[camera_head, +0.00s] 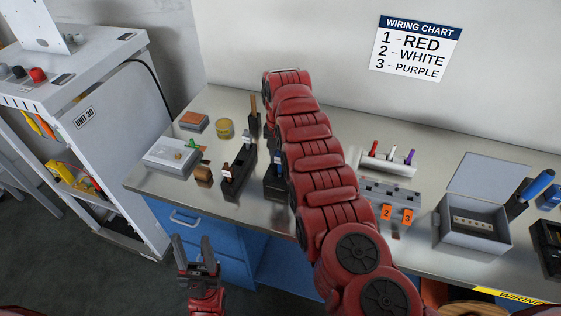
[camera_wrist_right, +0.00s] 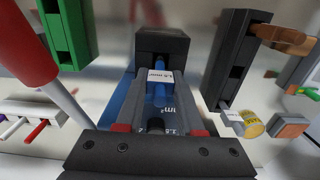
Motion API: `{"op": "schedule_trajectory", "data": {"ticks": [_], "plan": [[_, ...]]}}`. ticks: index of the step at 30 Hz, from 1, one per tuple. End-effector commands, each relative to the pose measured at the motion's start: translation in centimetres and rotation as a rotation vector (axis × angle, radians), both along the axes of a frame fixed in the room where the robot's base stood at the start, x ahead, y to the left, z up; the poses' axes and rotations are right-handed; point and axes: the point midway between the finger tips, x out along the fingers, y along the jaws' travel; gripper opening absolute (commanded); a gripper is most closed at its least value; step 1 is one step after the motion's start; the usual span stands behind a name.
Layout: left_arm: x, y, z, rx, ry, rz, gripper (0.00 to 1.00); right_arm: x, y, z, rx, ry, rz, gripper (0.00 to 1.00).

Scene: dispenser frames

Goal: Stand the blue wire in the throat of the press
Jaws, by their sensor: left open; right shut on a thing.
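The blue wire (camera_wrist_right: 160,89) is between the fingers of my right gripper (camera_wrist_right: 159,95) in the right wrist view, with a white tag near its upper end. The gripper is shut on it. Whether the wire's lower end is inside the throat cannot be told. In the head view my right arm covers the right gripper and the wire; part of the press (camera_head: 274,186) shows beside it. My left gripper (camera_head: 197,264) is open and empty, low in front of the bench.
A black holder (camera_head: 237,182) with tagged pieces stands left of the press. A white rack (camera_head: 388,165) with red, white and purple wires is to the right. In the wrist view, a green block (camera_wrist_right: 68,32) and a red handle (camera_wrist_right: 22,45) are close on the left.

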Motion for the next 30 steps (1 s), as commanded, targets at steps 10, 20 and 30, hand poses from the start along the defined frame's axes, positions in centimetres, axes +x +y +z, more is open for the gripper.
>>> {"op": "schedule_trajectory", "data": {"ticks": [10, 20, 30], "plan": [[0.0, 0.0, 0.5, 0.000, 0.000, 0.000, 0.50, 0.0, 0.0, -2.6, 0.000, 0.000, -0.001, 0.00], [0.0, 0.0, 0.2, 0.000, 0.000, 0.000, 0.50, 0.0, 0.0, -3.0, 0.000, 0.001, -0.001, 0.58], [0.0, 0.0, 0.3, 0.000, 0.000, 0.000, 0.50, 0.0, 0.0, -2.8, 0.000, 0.001, 0.000, 0.67]]}}
